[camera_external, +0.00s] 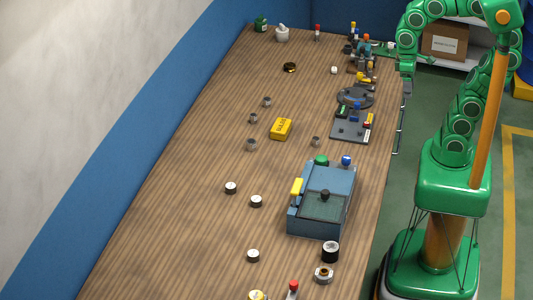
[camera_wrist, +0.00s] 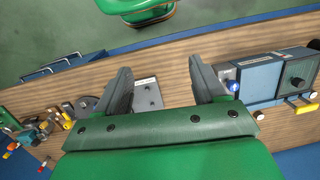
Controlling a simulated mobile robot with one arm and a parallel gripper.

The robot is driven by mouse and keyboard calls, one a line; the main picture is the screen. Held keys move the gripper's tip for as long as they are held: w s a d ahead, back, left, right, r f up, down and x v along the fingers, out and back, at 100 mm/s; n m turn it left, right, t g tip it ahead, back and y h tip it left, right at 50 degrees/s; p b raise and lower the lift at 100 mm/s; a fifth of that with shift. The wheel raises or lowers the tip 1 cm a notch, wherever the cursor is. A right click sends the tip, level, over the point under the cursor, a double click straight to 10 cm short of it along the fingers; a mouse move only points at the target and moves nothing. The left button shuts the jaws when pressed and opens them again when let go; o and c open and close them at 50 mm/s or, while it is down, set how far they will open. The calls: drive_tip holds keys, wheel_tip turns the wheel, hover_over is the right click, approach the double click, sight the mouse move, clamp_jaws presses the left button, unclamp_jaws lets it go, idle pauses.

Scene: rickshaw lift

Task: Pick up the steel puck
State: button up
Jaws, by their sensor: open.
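My gripper (camera_external: 405,84) hangs at the table's right edge in the external view, beside the round dark grey disc (camera_external: 355,97). In the wrist view its two dark fingers (camera_wrist: 158,82) are spread wide with nothing between them; the grey plate (camera_wrist: 147,96) lies below on the table. I cannot tell for sure which thing is the steel puck. Small round pieces with pale tops and dark sides stand on the near table, one (camera_external: 231,187) at left, one (camera_external: 256,201) beside it, and one (camera_external: 253,256) nearer. Small grey metal cups (camera_external: 251,144) stand farther back.
A blue box (camera_external: 321,224) stands at the table's right side. A yellow block (camera_external: 281,128) lies mid-table, and the grey plate with parts (camera_external: 350,128) is at the right edge. Several coloured parts crowd the far right. The table's left side is largely clear.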

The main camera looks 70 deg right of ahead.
sight(253, 258)
drive_tip(key=w+a+m+y, duration=0.4)
drive_tip(key=w+a+m, duration=0.2)
drive_tip(key=w+a, duration=0.95)
drive_tip(key=w+a+f+m+t+y, duration=0.1)
drive_tip(key=w+a+m+y, duration=0.65)
drive_tip(key=a, duration=1.25)
drive_tip(key=w+a+m+y, duration=0.1)
drive_tip(key=w+a+m, duration=0.3)
drive_tip(key=w+a, duration=1.25)
drive_tip(key=f, duration=0.8)
drive_tip(key=s+a+f, duration=0.1)
drive_tip(key=f, duration=1.5)
drive_tip(key=shift+s+a+f, duration=0.1)
drive_tip(key=shift+s+a, duration=0.15)
drive_tip(key=shift+x, duration=3.95)
drive_tip(key=shift+f, duration=0.1)
drive_tip(key=c, duration=1.3)
